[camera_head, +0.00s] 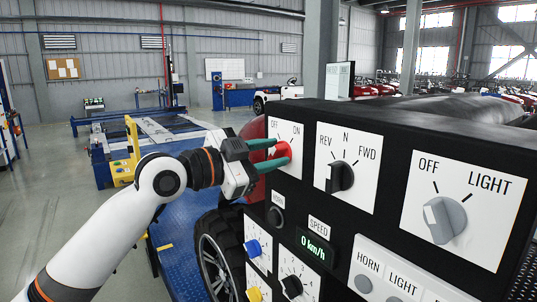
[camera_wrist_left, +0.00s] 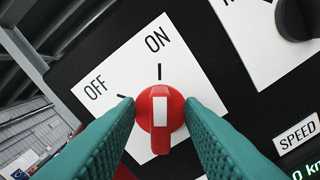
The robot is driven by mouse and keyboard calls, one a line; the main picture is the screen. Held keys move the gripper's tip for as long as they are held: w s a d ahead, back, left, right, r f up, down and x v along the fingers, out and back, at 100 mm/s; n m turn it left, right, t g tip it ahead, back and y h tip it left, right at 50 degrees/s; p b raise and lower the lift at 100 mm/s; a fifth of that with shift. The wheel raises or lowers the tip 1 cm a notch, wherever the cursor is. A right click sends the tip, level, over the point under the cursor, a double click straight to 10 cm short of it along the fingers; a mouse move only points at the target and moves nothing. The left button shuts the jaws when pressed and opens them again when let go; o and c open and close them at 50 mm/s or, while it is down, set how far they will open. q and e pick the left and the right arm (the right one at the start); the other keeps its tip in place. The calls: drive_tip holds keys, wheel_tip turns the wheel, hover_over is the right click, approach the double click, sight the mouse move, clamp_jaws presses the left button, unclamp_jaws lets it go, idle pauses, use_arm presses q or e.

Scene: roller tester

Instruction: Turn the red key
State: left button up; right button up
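The red key (camera_wrist_left: 160,130) is a round knob with a raised grip and a white stripe, on a white plate marked OFF and ON. In the left wrist view its stripe lines up with the ON mark. In the head view the key (camera_head: 282,150) is partly hidden by my left gripper (camera_head: 284,153). Its two green fingers reach in from the left at the key. In the left wrist view the left gripper (camera_wrist_left: 160,104) is open, one finger on each side of the key, with its raised grip clear between them. My right gripper is out of view.
On the same black panel are a REV/N/FWD knob (camera_head: 340,177), an OFF/LIGHT knob (camera_head: 444,219), a speed display (camera_head: 315,247), blue (camera_head: 253,248) and yellow (camera_head: 254,294) knobs, and HORN and LIGHT buttons. A tyre (camera_head: 216,262) stands below left of the panel.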

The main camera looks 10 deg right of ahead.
use_arm(q)
drive_tip(key=shift+s+a+f, duration=0.1)
drive_tip(key=shift+a, duration=0.2)
drive_tip(key=b+v, duration=0.3)
drive_tip(key=v, duration=0.8)
drive_tip(key=shift+a+b, duration=0.15)
drive_tip(key=shift+b, duration=0.15)
drive_tip(key=shift+s, duration=0.1)
